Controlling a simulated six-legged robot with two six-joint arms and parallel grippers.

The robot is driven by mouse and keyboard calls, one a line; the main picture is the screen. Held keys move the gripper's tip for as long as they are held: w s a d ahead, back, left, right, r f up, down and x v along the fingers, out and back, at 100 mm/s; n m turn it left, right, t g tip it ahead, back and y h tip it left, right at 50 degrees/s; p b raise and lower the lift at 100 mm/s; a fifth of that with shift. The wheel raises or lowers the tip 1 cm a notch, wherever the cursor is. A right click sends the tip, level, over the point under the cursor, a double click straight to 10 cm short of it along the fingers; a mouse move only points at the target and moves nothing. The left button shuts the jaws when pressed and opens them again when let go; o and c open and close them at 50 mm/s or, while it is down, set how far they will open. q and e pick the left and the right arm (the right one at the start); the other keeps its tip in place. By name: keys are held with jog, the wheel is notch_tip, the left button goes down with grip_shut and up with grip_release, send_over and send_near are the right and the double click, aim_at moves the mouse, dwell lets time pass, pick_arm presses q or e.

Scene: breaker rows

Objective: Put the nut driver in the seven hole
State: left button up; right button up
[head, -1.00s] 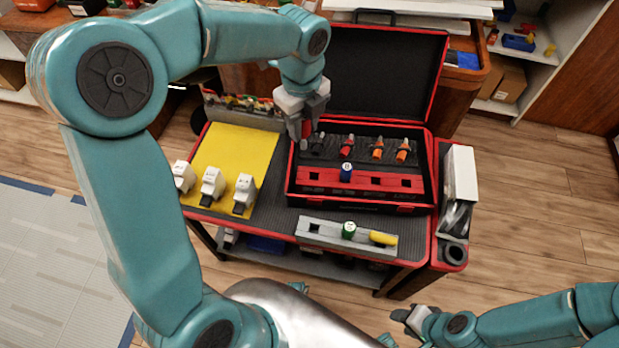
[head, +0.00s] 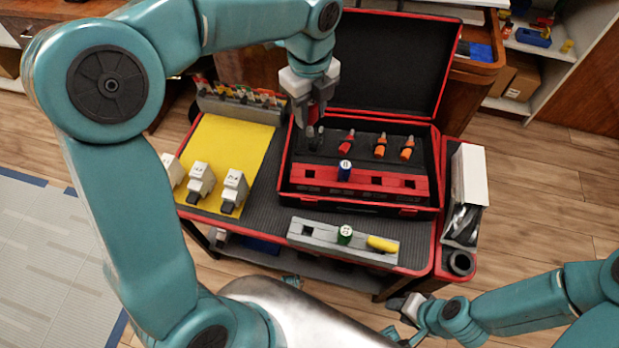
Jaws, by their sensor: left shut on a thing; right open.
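My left gripper (head: 313,112) is over the back left part of the open toolbox. It is shut on a red thing (head: 318,107), which looks like the nut driver; the fingers hide most of it. I cannot read which hole is seven. My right gripper (head: 407,305) is open and empty, low beside the cart.
The toolbox lid (head: 390,65) stands open at the back. Several red, orange and dark tools (head: 380,146) stand in the toolbox behind the red holder. White breakers (head: 233,187) stand along a yellow mat (head: 225,150). A bin (head: 466,218) is at the cart's right.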

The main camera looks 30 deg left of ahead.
aim_at(310, 135)
pick_arm(q)
notch_tip(310, 135, down, 20)
jog(key=b, duration=0.5)
jog(key=shift+r, duration=0.1)
jog(key=o, duration=1.1)
notch_tip(310, 135, up, 12)
jog(key=p, duration=0.3)
